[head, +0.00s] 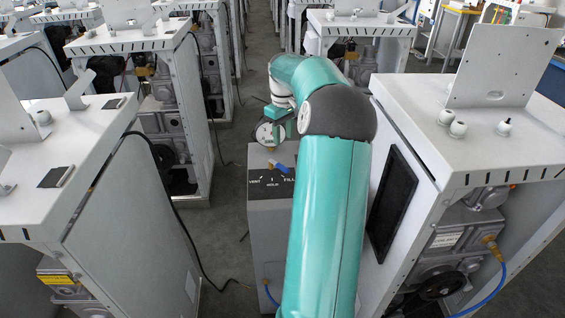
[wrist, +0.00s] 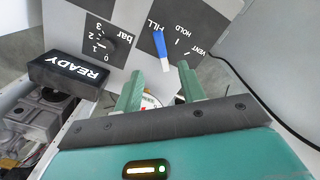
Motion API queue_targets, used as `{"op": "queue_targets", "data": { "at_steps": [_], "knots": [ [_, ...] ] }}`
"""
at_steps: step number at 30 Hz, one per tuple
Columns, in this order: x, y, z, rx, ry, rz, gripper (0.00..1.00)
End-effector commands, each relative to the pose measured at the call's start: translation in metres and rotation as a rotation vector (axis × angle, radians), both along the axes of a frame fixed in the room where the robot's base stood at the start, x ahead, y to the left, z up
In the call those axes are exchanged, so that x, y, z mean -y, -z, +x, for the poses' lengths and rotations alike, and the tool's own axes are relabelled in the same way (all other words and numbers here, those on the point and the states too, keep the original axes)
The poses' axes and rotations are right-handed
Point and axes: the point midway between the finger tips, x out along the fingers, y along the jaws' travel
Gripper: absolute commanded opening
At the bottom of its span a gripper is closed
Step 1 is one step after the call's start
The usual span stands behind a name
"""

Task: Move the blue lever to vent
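The blue lever (head: 279,167) sits on the sloped dark label plate of a grey box, with its blue end toward FILL. In the wrist view the lever (wrist: 160,46) also points at FILL, its pale end nearer my gripper. The VENT mark (wrist: 197,50) is to the right, past HOLD. My gripper (wrist: 161,68) is open, its two green fingers apart with the lever beyond and roughly between their tips. Whether a finger touches the lever cannot be told.
A black READY block (wrist: 70,74) and a bar scale with a dark knob (wrist: 109,41) are left of the plate in the wrist view. White cabinets (head: 135,37) stand on both sides in the head view, with a narrow floor aisle (head: 225,225) and loose cables.

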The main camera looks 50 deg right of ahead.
Motion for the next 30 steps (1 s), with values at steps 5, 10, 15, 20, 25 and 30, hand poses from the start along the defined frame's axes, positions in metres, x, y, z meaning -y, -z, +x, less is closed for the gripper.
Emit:
{"op": "queue_targets", "data": {
  "at_steps": [5,10,15,20,25,30],
  "knots": [
    [0.000,0.036,0.001,-0.002,0.000,0.003,0.40],
    [0.001,0.070,0.001,-0.002,0.002,0.003,0.40],
    [0.001,0.099,0.002,-0.001,0.001,0.002,0.40],
    [0.001,0.113,0.002,0.000,0.001,0.000,0.40],
    [0.001,0.117,0.002,0.001,0.001,-0.001,0.40],
    [0.001,0.116,0.002,0.000,0.001,-0.001,0.36]
  ]
}}
